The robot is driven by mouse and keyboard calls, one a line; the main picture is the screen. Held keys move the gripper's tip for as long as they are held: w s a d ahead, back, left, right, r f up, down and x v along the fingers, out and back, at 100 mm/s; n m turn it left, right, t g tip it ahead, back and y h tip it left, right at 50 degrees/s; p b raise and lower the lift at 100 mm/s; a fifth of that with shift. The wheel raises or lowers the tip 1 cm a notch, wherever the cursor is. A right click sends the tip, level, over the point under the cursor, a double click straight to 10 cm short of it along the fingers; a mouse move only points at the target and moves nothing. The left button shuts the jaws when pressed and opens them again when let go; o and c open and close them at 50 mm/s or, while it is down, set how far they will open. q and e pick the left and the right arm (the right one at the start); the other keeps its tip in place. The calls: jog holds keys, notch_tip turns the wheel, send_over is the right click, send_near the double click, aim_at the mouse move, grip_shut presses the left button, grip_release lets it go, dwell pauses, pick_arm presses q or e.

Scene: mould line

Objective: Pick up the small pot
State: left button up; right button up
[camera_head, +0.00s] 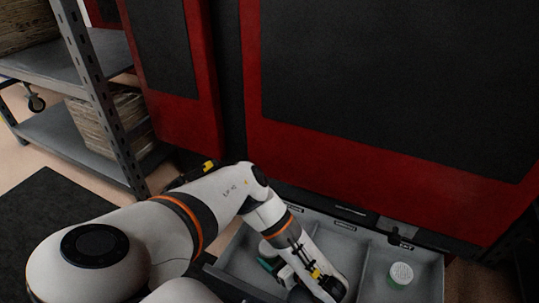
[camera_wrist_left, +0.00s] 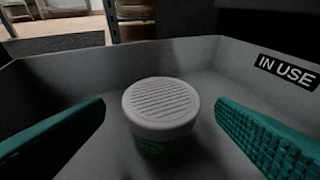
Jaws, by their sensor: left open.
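A small pot with a ridged white lid and green body stands upright in the left compartment of the grey drawer; its lid (camera_wrist_left: 162,105) fills the middle of the left wrist view. In the head view the pot (camera_head: 267,248) is partly hidden by my arm. My left gripper (camera_head: 272,263) is low in that compartment with its teal fingers open. In the left wrist view the fingers stand either side of the pot, with gaps showing. A second pot with a pale lid and green side (camera_head: 400,274) stands in the right compartment. My right gripper is out of view.
The drawer (camera_head: 436,275) has dividers and labelled compartments; an "IN USE" label (camera_wrist_left: 287,72) is on the wall beside the nearer pot. A red and black machine (camera_head: 380,100) rises behind the drawer. A metal shelf rack (camera_head: 100,95) stands at left.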

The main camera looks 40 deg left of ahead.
aim_at(271, 248)
pick_arm(q)
jog(key=b+x, duration=0.3)
jog(key=shift+w+a, duration=0.1)
jog(key=shift+a, duration=0.2)
jog(key=shift+a+b, duration=0.3)
jog(key=shift+a, duration=0.35)
jog(key=c, duration=1.1)
jog(key=shift+r, duration=0.1)
notch_tip(271, 248, up, 10)
jog(key=p, duration=0.8)
